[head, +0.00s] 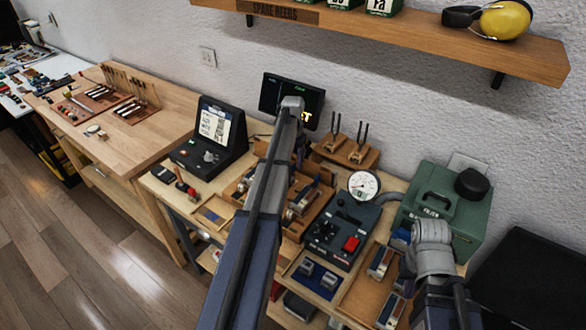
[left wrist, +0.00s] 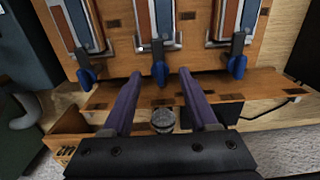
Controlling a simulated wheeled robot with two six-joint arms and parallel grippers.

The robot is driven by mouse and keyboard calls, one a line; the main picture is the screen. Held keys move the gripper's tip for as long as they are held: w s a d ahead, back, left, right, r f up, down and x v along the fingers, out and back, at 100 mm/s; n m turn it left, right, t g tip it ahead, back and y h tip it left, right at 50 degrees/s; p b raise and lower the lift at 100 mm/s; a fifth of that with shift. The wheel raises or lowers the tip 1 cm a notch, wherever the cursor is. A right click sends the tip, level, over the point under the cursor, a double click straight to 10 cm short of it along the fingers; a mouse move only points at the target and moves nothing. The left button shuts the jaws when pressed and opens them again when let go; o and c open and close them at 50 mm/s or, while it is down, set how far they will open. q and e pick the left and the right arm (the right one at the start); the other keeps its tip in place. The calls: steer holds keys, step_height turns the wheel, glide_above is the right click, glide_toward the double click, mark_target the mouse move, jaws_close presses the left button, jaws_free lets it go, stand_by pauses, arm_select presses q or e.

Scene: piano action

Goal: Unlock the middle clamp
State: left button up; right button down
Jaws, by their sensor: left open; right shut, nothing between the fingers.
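Three clamps stand in a row on a wooden rack in the left wrist view, each with a metal frame, a brown and a blue-grey strip and a blue lever at its lower end. The middle clamp (left wrist: 158,22) has its blue lever (left wrist: 160,73) hanging down, just beyond the gap between my fingertips. My left gripper (left wrist: 158,75) is open and empty, its purple fingers spread to either side below that lever and apart from it. In the head view my left arm hides most of this rack (head: 325,196). My right gripper (head: 403,236) is shut and empty at the right, partly hidden by its wrist.
A left clamp (left wrist: 82,25) and a right clamp (left wrist: 234,22) flank the middle one closely. A round metal knob (left wrist: 163,120) sits below, between my fingers. A black control box (head: 342,232) with a red button and a green case (head: 447,207) stand nearby.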

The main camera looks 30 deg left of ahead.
arm_select(q)
steer(key=shift+f, duration=0.4)
steer(key=shift+r, duration=0.1)
jaws_close()
